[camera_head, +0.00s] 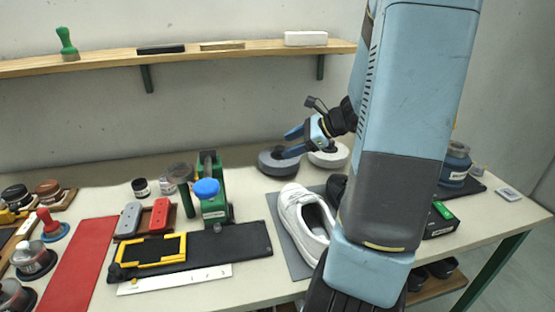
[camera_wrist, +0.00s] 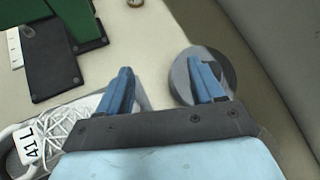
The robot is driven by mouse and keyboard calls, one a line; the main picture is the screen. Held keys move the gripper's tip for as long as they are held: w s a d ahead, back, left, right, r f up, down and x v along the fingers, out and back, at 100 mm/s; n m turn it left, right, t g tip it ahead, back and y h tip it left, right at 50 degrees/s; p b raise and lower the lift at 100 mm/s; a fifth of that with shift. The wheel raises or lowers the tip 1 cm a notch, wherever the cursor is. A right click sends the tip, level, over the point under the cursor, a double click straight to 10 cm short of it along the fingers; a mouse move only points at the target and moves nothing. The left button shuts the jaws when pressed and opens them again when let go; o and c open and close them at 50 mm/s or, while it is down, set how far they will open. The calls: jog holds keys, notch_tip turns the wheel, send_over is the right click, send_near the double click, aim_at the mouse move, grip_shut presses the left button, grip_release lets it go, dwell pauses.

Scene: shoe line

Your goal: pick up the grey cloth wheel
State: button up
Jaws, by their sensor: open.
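The grey cloth wheel (camera_head: 277,167) is a thick dark-grey disc lying flat at the back of the bench in the head view. In the wrist view it is the round grey disc (camera_wrist: 227,70) at upper right, partly covered by my right finger. My gripper (camera_head: 286,145) is open and empty, low over the wheel. A paler wheel (camera_head: 330,160) lies just right of the grey one, partly behind my gripper.
A white sneaker (camera_head: 300,222) lies on a grey mat in front of the wheels. A green stand with a blue cap (camera_head: 207,188) stands to the left. The back wall and a wooden shelf (camera_head: 100,62) are behind. Bench between stand and wheel is clear.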

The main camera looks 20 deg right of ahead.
aim_at(282, 148)
jog(key=w+d+f+m+t+h, duration=0.1)
jog(key=w+d+f+m+t, duration=0.2)
jog(key=d+m, duration=0.45)
jog(key=shift+n+t, duration=0.4)
jog(key=shift+n, duration=0.05)
jog(key=x, duration=0.4)
jog(key=d+f+x, duration=0.1)
jog(key=x, duration=0.2)
jog(key=shift+d, duration=0.1)
jog(key=shift+a+x, duration=0.2)
jog(key=shift+x, duration=2.55)
jog(key=shift+r, duration=0.2)
grip_shut()
